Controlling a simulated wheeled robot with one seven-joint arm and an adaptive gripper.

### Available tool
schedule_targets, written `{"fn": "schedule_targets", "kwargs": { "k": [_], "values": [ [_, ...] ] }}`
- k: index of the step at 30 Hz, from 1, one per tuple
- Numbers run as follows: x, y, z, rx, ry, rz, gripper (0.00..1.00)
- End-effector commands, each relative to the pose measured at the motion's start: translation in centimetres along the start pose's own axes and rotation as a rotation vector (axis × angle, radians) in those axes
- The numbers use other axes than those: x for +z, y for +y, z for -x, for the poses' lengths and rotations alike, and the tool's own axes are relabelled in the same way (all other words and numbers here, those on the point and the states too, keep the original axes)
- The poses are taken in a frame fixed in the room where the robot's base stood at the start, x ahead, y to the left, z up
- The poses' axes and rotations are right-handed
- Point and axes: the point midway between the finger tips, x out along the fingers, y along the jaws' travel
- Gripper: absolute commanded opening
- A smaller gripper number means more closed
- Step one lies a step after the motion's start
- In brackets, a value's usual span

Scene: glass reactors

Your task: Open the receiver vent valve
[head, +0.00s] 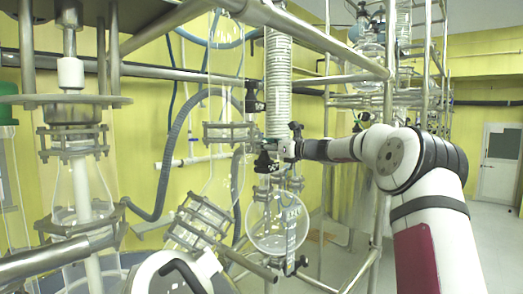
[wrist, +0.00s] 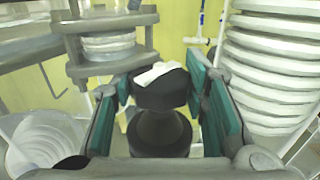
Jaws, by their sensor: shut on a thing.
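The receiver is a round clear glass flask (head: 270,232) below the coiled condenser in the head view. The vent valve's black knob (head: 264,162) shows small above the flask, at the end of my arm. In the wrist view the black knob (wrist: 160,92) has a white mark on top and a narrower dark stem below. My gripper (wrist: 153,84) has its teal-padded fingers on either side of this knob and is shut on it. In the head view my gripper (head: 284,150) is small, and its finger contact cannot be made out.
The ribbed condenser (head: 278,85) rises directly above my gripper, and its white coils (wrist: 265,75) stand close on the right in the wrist view. A metal clamped flange (wrist: 108,45) is at upper left there. Steel frame tubes (head: 388,100) stand near my arm.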

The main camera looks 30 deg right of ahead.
Motion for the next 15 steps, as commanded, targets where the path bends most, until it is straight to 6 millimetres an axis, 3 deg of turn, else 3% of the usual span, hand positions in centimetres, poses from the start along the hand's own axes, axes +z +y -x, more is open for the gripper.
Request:
{"fn": "schedule_targets", "kwargs": {
  "k": [15],
  "values": [
    [0.11,-0.16,-0.24,0.182,-0.005,0.003,0.16]
  ]
}}
